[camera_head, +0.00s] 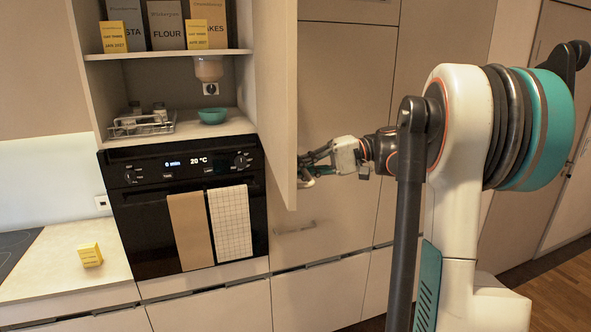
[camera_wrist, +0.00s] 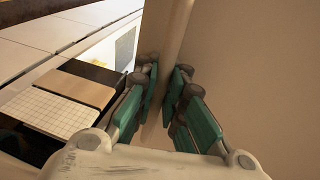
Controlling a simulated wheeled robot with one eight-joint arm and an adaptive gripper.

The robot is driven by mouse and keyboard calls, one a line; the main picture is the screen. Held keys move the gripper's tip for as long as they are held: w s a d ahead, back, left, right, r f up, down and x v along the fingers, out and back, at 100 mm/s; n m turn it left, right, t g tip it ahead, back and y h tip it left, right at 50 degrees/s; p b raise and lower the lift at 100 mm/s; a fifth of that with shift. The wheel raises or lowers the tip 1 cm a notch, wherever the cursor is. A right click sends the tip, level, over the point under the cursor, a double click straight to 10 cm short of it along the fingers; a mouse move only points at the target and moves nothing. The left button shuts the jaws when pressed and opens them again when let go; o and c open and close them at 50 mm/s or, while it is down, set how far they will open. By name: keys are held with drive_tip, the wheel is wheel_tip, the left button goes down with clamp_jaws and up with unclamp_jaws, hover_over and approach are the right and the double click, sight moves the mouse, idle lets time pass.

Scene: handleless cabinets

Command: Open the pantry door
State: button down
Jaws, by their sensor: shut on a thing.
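The pantry door (camera_head: 277,100) is a tall beige panel without a handle. It stands swung out from the cabinet, so the shelves behind it show on its left. My gripper (camera_head: 304,172) is at the lower free edge of the door, reaching in from the right. In the wrist view my gripper (camera_wrist: 166,88) has its teal finger pads on both sides of the door edge (camera_wrist: 172,35), and it is shut on it. The exact contact at the fingertips is partly hidden.
The pantry shelves hold a flour box (camera_head: 166,25), other boxes, a teal bowl (camera_head: 213,115) and a wire rack (camera_head: 141,124). Below is a black oven (camera_head: 150,225) with two towels. A yellow box (camera_head: 90,255) sits on the counter (camera_head: 50,275) at left.

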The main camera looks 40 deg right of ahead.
drive_tip(key=shift+r, duration=0.1)
drive_tip(key=c, duration=1.7)
unclamp_jaws()
